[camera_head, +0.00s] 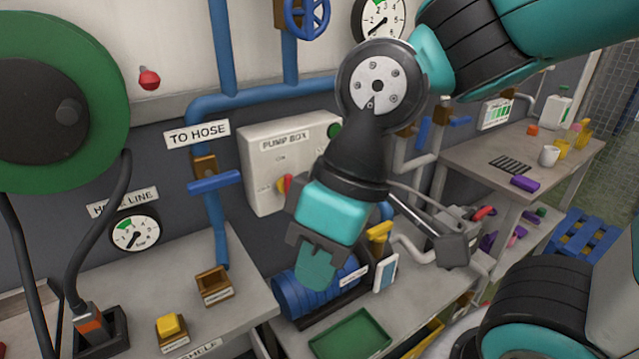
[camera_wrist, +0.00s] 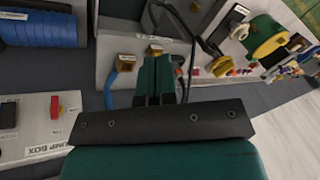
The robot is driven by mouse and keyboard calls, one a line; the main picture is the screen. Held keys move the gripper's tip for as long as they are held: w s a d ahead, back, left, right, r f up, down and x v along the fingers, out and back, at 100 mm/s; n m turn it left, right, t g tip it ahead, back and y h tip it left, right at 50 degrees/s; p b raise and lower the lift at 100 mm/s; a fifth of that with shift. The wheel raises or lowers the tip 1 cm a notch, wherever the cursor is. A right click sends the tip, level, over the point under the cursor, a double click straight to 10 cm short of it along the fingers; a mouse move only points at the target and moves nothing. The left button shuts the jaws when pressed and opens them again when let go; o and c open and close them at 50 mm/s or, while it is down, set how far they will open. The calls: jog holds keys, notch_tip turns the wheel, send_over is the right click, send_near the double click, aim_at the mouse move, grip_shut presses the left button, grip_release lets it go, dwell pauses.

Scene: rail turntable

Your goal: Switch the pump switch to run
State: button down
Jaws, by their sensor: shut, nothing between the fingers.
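The pump box (camera_head: 262,158) is a pale panel on the dark wall, lettered "PUMP BOX". Its small red and yellow pump switch (camera_head: 284,185) sits low on its front, close to the left of my wrist in the head view. A green part shows at its upper right corner. In the wrist view the pump box (camera_wrist: 28,112) is at the lower left, with the red switch (camera_wrist: 55,107) on it. My gripper (camera_head: 315,270) is shut and empty, pointing down, below and right of the switch and apart from it. The fingers (camera_wrist: 157,85) show shut in the wrist view.
Blue pipes (camera_head: 270,97) and a blue valve handle (camera_head: 214,182) are left of the box. A blue motor (camera_head: 300,293) and a green tray (camera_head: 350,337) lie below my gripper. A bench (camera_head: 235,310) stands at lower left, another table (camera_head: 480,165) at right.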

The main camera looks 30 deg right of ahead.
jog(key=w+d+f+m+t+y+b, duration=0.1)
jog(key=w+d+f+m+t, duration=0.1)
jog(key=w+d+f+m, duration=0.3)
jog(key=w+d+m+t+b, duration=0.1)
jog(key=w+m+t+b, duration=0.15)
jog(key=w, duration=0.45)
jog(key=w+d+f+m+t+y, duration=0.1)
jog(key=w+d+f+m+t, duration=0.15)
jog(key=w+m, duration=0.25)
jog(key=w+d+f+m+t+h+b, duration=0.1)
jog(key=w+d+f+m+t+h, duration=0.1)
jog(key=d+m, duration=0.4)
jog(key=w+d+f+m+t+h+b, duration=0.1)
jog(key=w+d+f+m+t+h, duration=0.2)
jog(key=d, duration=1)
jog(key=w+m, duration=0.1)
jog(key=m, duration=0.2)
jog(key=shift+d+t+h, duration=0.25)
jog(key=shift+t+h, duration=0.05)
jog(key=shift+h, duration=0.1)
jog(key=shift+f, duration=0.1)
